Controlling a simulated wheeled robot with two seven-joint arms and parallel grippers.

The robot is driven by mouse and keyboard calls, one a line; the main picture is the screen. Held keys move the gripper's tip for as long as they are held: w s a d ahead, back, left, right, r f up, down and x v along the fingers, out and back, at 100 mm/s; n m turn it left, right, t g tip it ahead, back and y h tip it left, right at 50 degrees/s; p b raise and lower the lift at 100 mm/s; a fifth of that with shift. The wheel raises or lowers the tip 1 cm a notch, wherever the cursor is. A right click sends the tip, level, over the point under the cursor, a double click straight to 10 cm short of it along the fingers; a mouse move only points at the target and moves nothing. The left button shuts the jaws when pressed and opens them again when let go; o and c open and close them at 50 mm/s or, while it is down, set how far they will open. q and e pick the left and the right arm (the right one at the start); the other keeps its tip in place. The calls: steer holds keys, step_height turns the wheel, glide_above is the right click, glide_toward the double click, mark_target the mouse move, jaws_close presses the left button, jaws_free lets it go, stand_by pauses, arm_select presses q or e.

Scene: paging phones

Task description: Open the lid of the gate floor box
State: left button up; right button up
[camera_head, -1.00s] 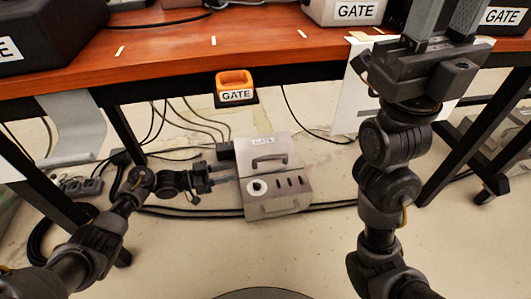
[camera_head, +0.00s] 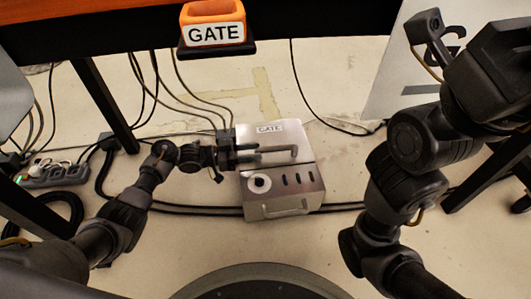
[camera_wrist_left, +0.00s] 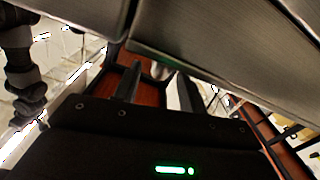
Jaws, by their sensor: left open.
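The gate floor box (camera_head: 282,208) is a silvery metal case on the floor, with a round white dial and dark slots on its front half. Its lid (camera_head: 284,138), at the back, carries a GATE label and a bar handle (camera_head: 294,153); it looks shut. My left gripper (camera_head: 257,159) is open at the lid's left side, its fingers pointing right towards the handle; contact cannot be told. In the left wrist view, the open fingers (camera_wrist_left: 158,88) lie below large metal surfaces of the box (camera_wrist_left: 215,45).
An orange GATE-labelled holder (camera_head: 213,24) hangs at the table edge above the box. Cables (camera_head: 170,92) run down behind the box and along the floor. A power strip (camera_head: 55,174) lies at the left. A white board (camera_head: 395,85) stands at the right. Floor in front is partly clear.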

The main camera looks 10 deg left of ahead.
mark_target(261, 150)
arm_select(q)
steer(key=shift+b+x, duration=0.8)
steer(key=shift+x, duration=1.4)
jaws_close()
